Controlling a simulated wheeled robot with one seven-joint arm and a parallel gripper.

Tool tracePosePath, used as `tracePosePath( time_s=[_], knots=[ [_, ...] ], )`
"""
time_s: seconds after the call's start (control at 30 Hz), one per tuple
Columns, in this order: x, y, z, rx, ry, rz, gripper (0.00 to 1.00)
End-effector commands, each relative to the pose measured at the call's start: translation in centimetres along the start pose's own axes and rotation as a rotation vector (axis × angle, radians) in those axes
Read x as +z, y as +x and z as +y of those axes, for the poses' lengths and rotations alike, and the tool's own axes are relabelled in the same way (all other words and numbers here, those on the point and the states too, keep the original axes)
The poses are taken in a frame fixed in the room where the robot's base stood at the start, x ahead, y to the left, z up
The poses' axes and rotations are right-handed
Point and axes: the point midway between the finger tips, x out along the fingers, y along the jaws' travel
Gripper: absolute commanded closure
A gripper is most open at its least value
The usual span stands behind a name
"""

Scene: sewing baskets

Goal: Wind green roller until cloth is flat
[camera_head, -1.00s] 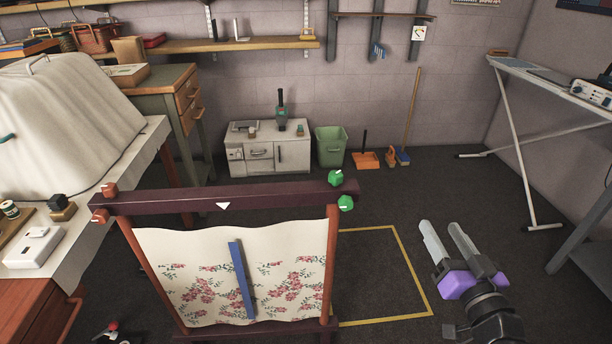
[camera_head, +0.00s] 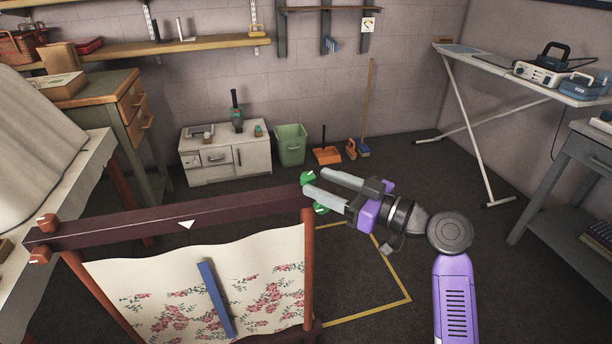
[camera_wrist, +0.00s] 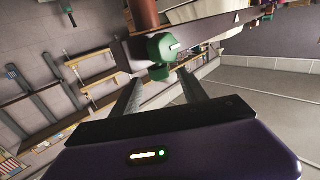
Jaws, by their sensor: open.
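A dark wooden frame (camera_head: 120,226) holds a cream cloth (camera_head: 125,275) with pink flowers, and its top edge looks wavy. A blue strip (camera_head: 215,299) stands tilted across the cloth. Two green knobs sit at the frame's right end, the upper green knob (camera_head: 307,179) and the lower green knob (camera_head: 321,209). My gripper (camera_head: 308,183) is open, its fingers pointing left at these knobs. In the wrist view a green knob (camera_wrist: 160,48) is just ahead of the fingertips, roughly between them; contact cannot be told. A white pointer (camera_head: 186,225) marks the top bar.
Orange-red knobs (camera_head: 42,240) are on the frame's left end. A yellow floor outline (camera_head: 405,299) lies right of the frame. A white cabinet (camera_head: 225,160) and a green bin (camera_head: 291,146) stand by the back wall. An ironing board (camera_head: 500,72) is at right.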

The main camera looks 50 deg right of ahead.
Motion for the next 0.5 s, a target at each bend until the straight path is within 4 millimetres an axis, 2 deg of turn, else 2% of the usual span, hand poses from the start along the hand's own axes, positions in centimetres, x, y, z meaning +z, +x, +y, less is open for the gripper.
tracePosePath(
  time_s=[0.2, 0.5],
  knots=[
    [-0.1, 3.1, 0.0, -0.001, 0.001, 0.001, 0.48],
    [0.0, 4.4, 0.0, 0.001, 0.001, 0.0, 0.48]
  ],
)
